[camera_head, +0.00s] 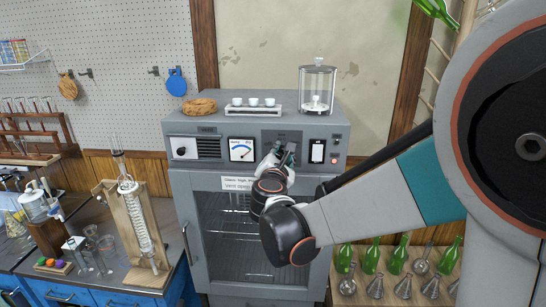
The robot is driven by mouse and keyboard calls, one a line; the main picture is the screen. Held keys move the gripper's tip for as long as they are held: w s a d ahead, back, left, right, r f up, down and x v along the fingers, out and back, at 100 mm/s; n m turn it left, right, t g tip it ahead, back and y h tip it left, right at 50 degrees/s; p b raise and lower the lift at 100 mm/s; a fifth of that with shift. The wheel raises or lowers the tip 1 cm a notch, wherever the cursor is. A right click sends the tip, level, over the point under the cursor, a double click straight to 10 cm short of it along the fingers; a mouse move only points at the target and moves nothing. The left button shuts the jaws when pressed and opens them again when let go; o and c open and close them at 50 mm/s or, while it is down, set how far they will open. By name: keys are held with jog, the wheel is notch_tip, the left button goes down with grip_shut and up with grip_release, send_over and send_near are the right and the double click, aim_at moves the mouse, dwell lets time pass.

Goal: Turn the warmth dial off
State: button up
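A grey oven-like cabinet (180,200) has a control panel along its upper front. A small knob (181,151) sits on a white plate at the panel's left end. A gauge (242,150) with a blue arc is at the panel's middle. My gripper (282,150) is right of the gauge, up against the panel or just in front of it. It covers a darker patch of panel, so any dial there is mostly hidden. Its fingers are too small and overlapped to show whether they are open or shut. I cannot tell which control is the warmth dial.
A black-and-white switch (317,151) and a red light (334,158) are right of my gripper. A cork ring (199,106), a rack of small cups (253,109) and a glass jar (317,88) stand on the cabinet. Glassware crowds the left bench; green bottles (398,254) stand lower right.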

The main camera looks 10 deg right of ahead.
jog(key=o, duration=1.1)
jog(key=shift+a, duration=0.1)
jog(key=shift+c, duration=0.2)
notch_tip(320, 180, up, 10)
jog(key=shift+s, duration=0.1)
